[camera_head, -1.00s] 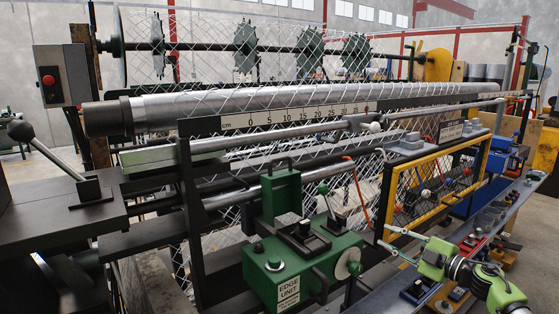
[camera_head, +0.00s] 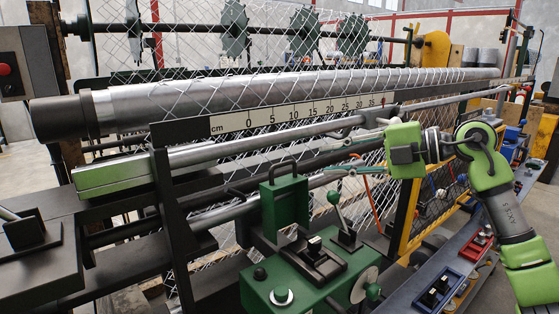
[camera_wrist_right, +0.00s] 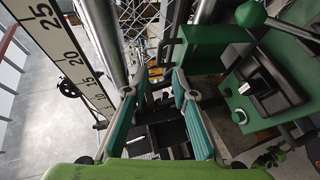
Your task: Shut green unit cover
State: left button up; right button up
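The green unit (camera_head: 310,285) stands at the lower centre of the head view, with black fittings and knobs on top. Its green cover (camera_head: 285,203) stands upright at the back left of the unit, with a black handle (camera_head: 282,171) on its top edge. My right gripper (camera_head: 325,160) is open and empty, its fingers pointing left, above and to the right of the cover. In the right wrist view the teal fingers (camera_wrist_right: 157,85) are spread apart, and green parts of the unit (camera_wrist_right: 220,45) show to the right of them. My left gripper is out of view.
A long steel roller (camera_head: 270,93) and a centimetre scale (camera_head: 290,117) run behind the unit. A green-knobbed lever (camera_head: 334,198) stands beside the cover. A yellow-framed mesh guard (camera_head: 408,225) and a bench with small red and blue devices (camera_head: 437,291) lie to the right.

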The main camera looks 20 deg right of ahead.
aim_at(285, 165)
jog(key=p+x, duration=0.3)
jog(key=x, duration=0.5)
jog(key=shift+w+a+r+p, duration=0.15)
jog(key=shift+a+p, duration=0.15)
jog(key=shift+a, duration=0.15)
jog(key=p+x, duration=0.1)
jog(key=x, duration=0.2)
jog(key=shift+w+a+f, duration=0.1)
jog(key=shift+a+f, duration=0.05)
jog(key=shift+f, duration=0.1)
jog(key=shift+w+a+f, duration=0.1)
jog(key=shift+c, duration=0.7)
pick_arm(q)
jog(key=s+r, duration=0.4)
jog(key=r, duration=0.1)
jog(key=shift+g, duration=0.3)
pick_arm(e)
grip_shut()
